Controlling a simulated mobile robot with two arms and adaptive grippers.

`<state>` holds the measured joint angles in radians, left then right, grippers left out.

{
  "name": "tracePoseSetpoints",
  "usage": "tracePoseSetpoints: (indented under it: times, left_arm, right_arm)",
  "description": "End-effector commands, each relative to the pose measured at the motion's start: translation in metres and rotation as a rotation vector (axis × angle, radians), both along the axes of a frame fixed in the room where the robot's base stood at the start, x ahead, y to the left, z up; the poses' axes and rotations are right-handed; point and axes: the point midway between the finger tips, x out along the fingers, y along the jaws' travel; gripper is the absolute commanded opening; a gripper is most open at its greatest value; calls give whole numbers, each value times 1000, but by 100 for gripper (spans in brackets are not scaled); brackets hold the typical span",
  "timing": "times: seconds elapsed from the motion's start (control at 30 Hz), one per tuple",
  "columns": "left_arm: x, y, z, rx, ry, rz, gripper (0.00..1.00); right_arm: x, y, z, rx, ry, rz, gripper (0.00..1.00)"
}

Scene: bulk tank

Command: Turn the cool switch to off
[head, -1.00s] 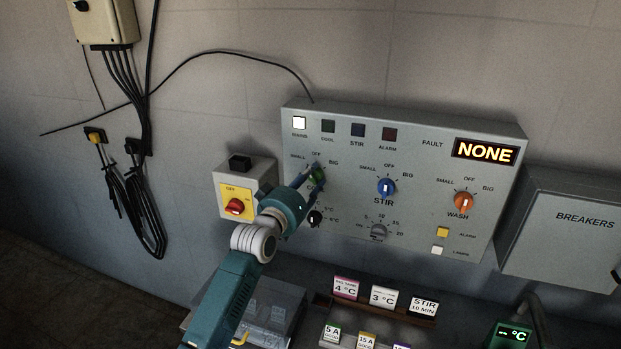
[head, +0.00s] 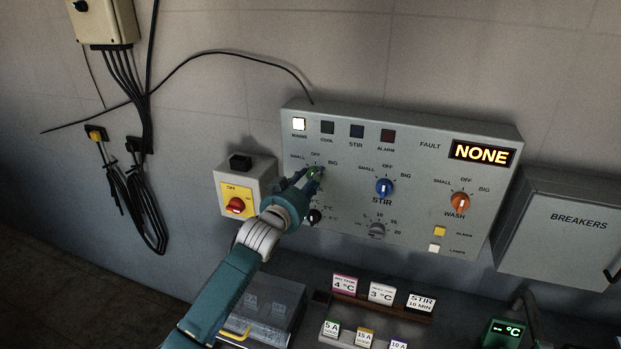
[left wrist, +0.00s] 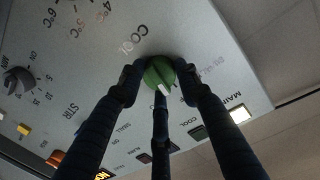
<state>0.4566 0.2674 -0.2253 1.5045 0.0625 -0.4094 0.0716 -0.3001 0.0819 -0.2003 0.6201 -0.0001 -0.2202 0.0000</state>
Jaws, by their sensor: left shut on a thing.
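The cool switch is a green knob (left wrist: 160,74) with a white pointer mark, on the grey control panel (head: 411,145). In the head view the knob (head: 313,173) is partly hidden by my left gripper (head: 308,180). In the left wrist view my left gripper (left wrist: 160,85) has its dark fingers closed around the knob. The pointer there faces away from the word COOL, toward the lamp row. The scale labels beside it are partly hidden by the fingers, so I cannot tell its exact setting. My right gripper is not in view.
The blue stir knob (head: 384,187) and orange wash knob (head: 460,202) sit to the right. A black knob (head: 315,215) is just below my gripper. A red switch on a yellow plate (head: 236,205) is at the left. The fault display (head: 482,152) reads NONE.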

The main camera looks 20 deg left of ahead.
Motion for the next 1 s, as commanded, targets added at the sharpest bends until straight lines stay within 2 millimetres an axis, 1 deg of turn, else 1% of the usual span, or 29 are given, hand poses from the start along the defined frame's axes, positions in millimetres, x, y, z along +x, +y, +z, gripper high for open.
tracePoseSetpoints:
  times: [0.5, 0.53, 0.6, 0.87, 1.0]
  left_arm:
    - [0, 0, -1, 19, 2, 0, 7]
    - [0, 0, -1, 19, 2, 0, 39]
    - [0, 0, -1, 19, 2, 0, 51]
    - [0, 0, 0, 19, 0, 0, 51]
    - [-7, 1, 0, 18, 0, 0, 51]
  right_arm:
    - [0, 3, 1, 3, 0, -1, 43]
    - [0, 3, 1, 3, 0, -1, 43]
    - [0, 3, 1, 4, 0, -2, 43]
    - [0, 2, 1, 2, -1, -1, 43]
    - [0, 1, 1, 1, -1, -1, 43]
